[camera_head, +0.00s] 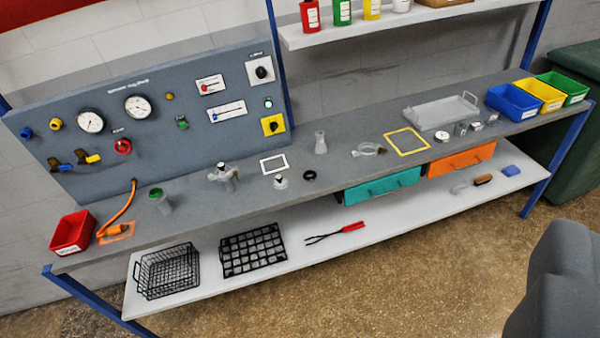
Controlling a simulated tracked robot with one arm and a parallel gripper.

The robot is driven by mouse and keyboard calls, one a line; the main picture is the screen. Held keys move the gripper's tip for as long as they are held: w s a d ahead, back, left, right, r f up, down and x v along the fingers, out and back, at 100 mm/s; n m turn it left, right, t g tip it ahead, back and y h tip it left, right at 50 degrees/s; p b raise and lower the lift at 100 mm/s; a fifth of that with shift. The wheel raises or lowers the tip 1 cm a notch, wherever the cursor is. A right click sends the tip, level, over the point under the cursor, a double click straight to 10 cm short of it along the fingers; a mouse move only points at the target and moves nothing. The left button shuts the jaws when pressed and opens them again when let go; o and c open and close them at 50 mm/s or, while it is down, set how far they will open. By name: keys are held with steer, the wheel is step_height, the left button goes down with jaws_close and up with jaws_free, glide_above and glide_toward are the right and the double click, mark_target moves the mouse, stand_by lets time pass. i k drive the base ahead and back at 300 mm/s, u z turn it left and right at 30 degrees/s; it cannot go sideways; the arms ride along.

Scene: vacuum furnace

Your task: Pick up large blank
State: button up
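Several small metallic pieces stand on the grey bench top, in front of the light grey tray (440,113). One is a round, pale, dial-like piece (442,137). To its right are a short grey cylinder (460,129), another small piece (477,126) and a small piece near the blue bin (492,119). They are too small in the picture to tell which is the large blank. My gripper's fingers do not show. A dark grey rounded shape (560,285) fills the lower right corner; I cannot tell what it is.
A yellow frame outline (407,141) lies beside the tray. Blue (513,101), yellow (540,94) and green bins stand at the right end. Glassware and a control panel (160,120) are to the left. Drawers hang below; a lower shelf holds black baskets (168,270) and red-handled tongs (336,232).

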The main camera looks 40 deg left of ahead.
mark_target(280, 182)
steer(key=z, duration=0.2)
steer(key=i, duration=1.4)
steer(key=u, duration=0.75)
steer(key=i, duration=1.05)
steer(key=u, duration=0.75)
